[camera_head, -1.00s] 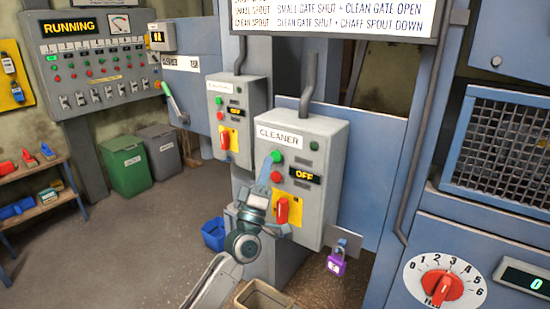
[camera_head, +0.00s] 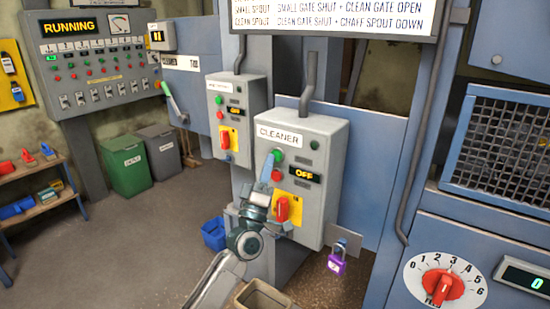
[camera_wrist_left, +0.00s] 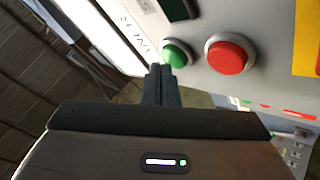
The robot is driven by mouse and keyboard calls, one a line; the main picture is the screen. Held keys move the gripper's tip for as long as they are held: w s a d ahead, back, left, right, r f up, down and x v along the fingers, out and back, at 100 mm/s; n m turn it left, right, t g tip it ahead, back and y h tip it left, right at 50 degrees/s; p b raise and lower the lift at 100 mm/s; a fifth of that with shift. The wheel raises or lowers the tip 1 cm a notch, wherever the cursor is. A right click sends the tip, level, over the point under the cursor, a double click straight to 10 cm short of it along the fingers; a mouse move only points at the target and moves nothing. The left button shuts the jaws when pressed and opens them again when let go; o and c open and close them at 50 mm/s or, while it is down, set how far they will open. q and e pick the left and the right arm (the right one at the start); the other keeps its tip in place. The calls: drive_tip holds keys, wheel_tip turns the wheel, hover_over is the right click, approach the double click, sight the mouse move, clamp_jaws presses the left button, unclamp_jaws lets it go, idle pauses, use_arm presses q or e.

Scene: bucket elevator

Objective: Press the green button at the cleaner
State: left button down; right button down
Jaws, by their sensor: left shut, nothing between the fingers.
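The cleaner control box (camera_head: 325,150) is a grey box labelled CLEANER, with a display reading OFF (camera_head: 305,174). Its green button (camera_head: 279,155) is at the upper left of its face, above a red button (camera_head: 276,175). My left gripper (camera_head: 268,168) is shut and empty, its fingertips right by the green button. In the left wrist view the shut fingertips (camera_wrist_left: 161,70) are at the edge of the green button (camera_wrist_left: 177,53), with the red button (camera_wrist_left: 229,54) to its right. I cannot tell whether they touch it. My right gripper is out of view.
A red rotary switch (camera_head: 282,209) on a yellow plate sits just below the red button. A purple padlock (camera_head: 336,263) hangs below the box. A second, similar control box (camera_head: 230,115) stands to the left. A blue bin (camera_head: 213,234) is on the floor.

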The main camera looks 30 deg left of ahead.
use_arm(q)
drive_tip(key=shift+w, duration=0.45)
idle(0.8)
drive_tip(key=shift+s, duration=0.1)
drive_tip(key=shift+s+p, duration=0.35)
drive_tip(key=shift+s, duration=0.4)
drive_tip(key=s+p, duration=0.2)
drive_tip(key=s, duration=0.3)
drive_tip(key=shift+a+p, duration=0.2)
drive_tip(key=shift+p, duration=0.2)
idle(0.7)
